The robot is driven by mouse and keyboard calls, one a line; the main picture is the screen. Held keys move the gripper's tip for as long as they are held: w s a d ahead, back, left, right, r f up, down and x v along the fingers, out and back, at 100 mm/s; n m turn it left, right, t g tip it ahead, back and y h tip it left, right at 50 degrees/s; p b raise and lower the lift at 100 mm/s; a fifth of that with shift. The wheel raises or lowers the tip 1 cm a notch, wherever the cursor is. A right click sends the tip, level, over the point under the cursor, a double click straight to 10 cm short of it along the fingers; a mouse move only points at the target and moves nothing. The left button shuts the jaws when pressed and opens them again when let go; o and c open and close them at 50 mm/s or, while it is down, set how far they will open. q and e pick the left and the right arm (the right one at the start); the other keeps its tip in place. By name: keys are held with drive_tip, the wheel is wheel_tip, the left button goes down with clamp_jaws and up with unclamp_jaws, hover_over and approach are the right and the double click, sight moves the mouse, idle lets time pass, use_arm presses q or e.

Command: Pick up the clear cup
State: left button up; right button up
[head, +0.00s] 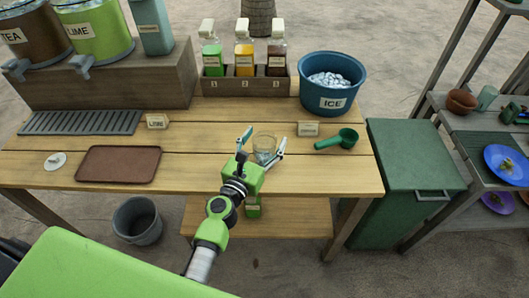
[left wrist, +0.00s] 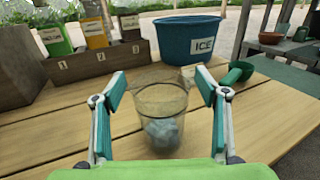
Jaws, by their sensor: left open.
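The clear cup (head: 264,148) stands upright on the wooden table, and I see what looks like ice in its bottom. In the left wrist view the cup (left wrist: 160,108) is centred between the fingers. My left gripper (head: 264,146) is open, with one finger on each side of the cup. In the left wrist view there is a gap between each fingertip of the left gripper (left wrist: 161,92) and the cup wall. My right gripper is not in view.
A blue ice bucket (head: 318,99) stands behind the cup. A green scoop (head: 346,137) lies to its right. A bottle rack (head: 246,86) stands at the back. A brown tray (head: 118,164) lies at left. Small label cards (head: 308,129) stand on the table.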

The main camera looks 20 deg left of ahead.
use_arm(q)
drive_tip(key=c, duration=1.6)
drive_tip(key=shift+r, duration=0.15)
drive_tip(key=shift+r+p, duration=0.6)
drive_tip(key=shift+p, duration=0.05)
drive_tip(key=s+r+p, duration=0.2)
drive_tip(key=s+r, duration=0.1)
drive_tip(key=s, duration=0.1)
drive_tip(key=s+r+p, duration=0.2)
drive_tip(key=s+r, duration=0.2)
drive_tip(key=s, duration=0.1)
drive_tip(key=s+r+p, duration=0.2)
drive_tip(key=s+r, duration=0.2)
drive_tip(key=s, duration=0.1)
drive_tip(key=shift+r, duration=0.25)
